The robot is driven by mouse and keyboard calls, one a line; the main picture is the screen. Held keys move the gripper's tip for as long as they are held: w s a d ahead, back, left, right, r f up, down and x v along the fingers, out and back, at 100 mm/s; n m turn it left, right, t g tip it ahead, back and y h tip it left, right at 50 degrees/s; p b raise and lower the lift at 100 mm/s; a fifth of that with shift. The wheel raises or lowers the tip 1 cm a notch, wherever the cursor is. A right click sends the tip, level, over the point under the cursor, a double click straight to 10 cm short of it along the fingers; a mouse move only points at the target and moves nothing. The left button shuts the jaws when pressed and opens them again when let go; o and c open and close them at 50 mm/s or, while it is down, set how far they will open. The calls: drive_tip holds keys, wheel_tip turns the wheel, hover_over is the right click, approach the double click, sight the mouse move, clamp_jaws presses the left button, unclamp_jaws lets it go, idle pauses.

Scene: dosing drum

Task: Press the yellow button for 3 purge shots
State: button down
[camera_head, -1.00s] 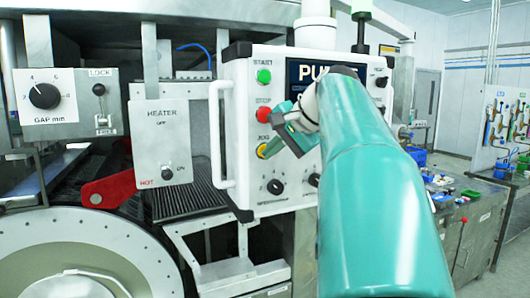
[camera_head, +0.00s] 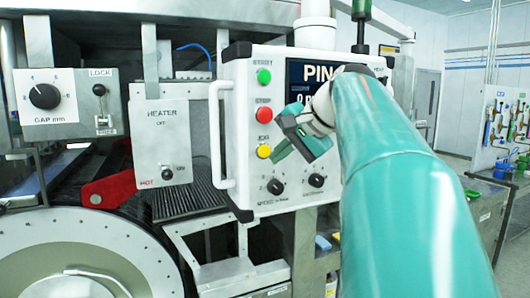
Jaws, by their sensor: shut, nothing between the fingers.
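The yellow button (camera_head: 264,151), labelled JOG, is the lowest of three buttons on the left of the white control panel (camera_head: 245,185). The green START button (camera_head: 264,76) and the red button (camera_head: 263,114) are above it. My gripper (camera_head: 278,148) is shut and empty, just right of the yellow button; I cannot tell whether it touches it. The dark display (camera_head: 313,76) shows large letters starting "PIN" and a "0" below; my arm hides the rest.
Two black knobs (camera_head: 275,186) sit low on the panel. A white handle (camera_head: 221,135) runs down its left side. The heater box (camera_head: 162,145) and the gap dial box (camera_head: 70,104) are further left. A round metal drum end (camera_head: 125,235) is at lower left.

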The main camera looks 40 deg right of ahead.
drive_tip(key=shift+s+a, duration=0.2)
drive_tip(key=shift+s, duration=0.45)
drive_tip(key=shift+s+a, duration=0.15)
drive_tip(key=shift+s, duration=0.45)
drive_tip(key=shift+a, duration=0.1)
drive_tip(key=a+f+n+g, duration=0.2)
drive_tip(key=a+f+n, duration=0.4)
drive_tip(key=a+f, duration=0.8)
drive_tip(key=s+a+f+n+g, duration=0.1)
drive_tip(key=s+a+f+n, duration=0.3)
drive_tip(key=f, duration=0.5)
drive_tip(key=s+a+f+n+g+h, duration=0.1)
drive_tip(key=s+a+f+n, duration=0.3)
drive_tip(key=a+f, duration=0.4)
drive_tip(key=shift+s+a+f, duration=0.25)
drive_tip(key=shift+a+f, duration=0.15)
drive_tip(key=shift+f, duration=0.05)
idle(2.7)
